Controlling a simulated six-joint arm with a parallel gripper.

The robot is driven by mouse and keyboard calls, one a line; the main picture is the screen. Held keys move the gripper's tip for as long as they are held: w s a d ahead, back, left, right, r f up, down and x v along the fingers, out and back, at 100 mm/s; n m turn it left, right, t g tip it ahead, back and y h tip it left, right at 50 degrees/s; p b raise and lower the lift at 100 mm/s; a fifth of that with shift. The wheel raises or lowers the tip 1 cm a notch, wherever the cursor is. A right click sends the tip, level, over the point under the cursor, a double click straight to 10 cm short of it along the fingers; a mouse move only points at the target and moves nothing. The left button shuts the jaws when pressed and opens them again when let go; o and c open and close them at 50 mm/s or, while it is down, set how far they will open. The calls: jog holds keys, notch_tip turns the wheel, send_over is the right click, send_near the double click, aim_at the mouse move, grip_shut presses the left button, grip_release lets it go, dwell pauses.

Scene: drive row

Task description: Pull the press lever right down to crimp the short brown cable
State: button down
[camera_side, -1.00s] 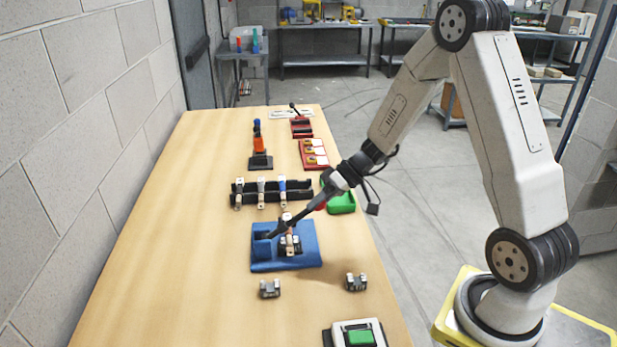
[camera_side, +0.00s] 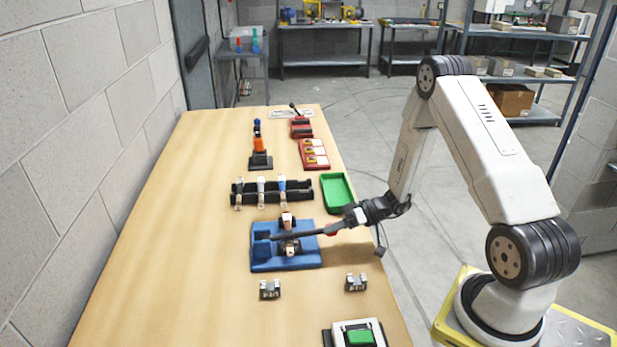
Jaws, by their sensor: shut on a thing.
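The blue press (camera_side: 300,262) sits on the bench in the middle of the picture. Its dark press lever (camera_side: 302,234) reaches from the left of the press to the right, lying almost level, with a red part near its outer end (camera_side: 333,229). My gripper (camera_side: 340,226) is shut on the lever at that end, just off the right side of the press. A short cable with white and brownish parts (camera_side: 287,220) lies in the press, crossing under the lever. The lever hides its middle, and the crimp itself is too small to tell.
A black rack (camera_side: 305,193) holding several cables stands behind the press, with a green tray (camera_side: 337,190) to its right. Two small grey blocks (camera_side: 270,290) (camera_side: 356,282) and a green-buttoned box (camera_side: 359,335) are nearer. The bench's left side is clear.

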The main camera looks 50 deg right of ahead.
jog(key=shift+f, duration=1)
jog(key=shift+c, duration=1)
grip_release()
jog(key=shift+s+d+r, duration=0.1)
jog(key=shift+d, duration=0.05)
jog(key=shift+v, duration=3.75)
